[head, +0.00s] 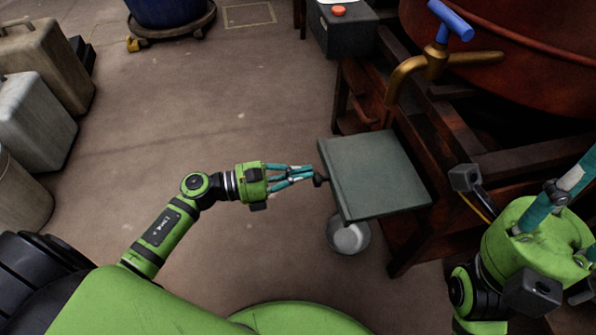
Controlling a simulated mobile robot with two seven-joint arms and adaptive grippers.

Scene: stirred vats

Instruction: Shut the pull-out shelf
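The pull-out shelf (378,176) is a flat grey-green board that sticks out to the left from the brown wooden frame. A small dark knob (320,177) sits on its left front edge. My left gripper (311,173) points right at this knob, with its teal fingertips right beside it. I cannot tell whether the fingers touch the knob or how far apart they are. My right gripper (566,190) is at the right edge, close to the camera and partly cut off. Its finger opening is not clear.
A metal bucket (349,236) stands on the floor below the shelf. A copper-red vat (520,45) with a brass tap (432,66) and blue handle is above right. A dark box with a red button (339,11) is at the back. Canisters (35,115) stand left. The floor between is clear.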

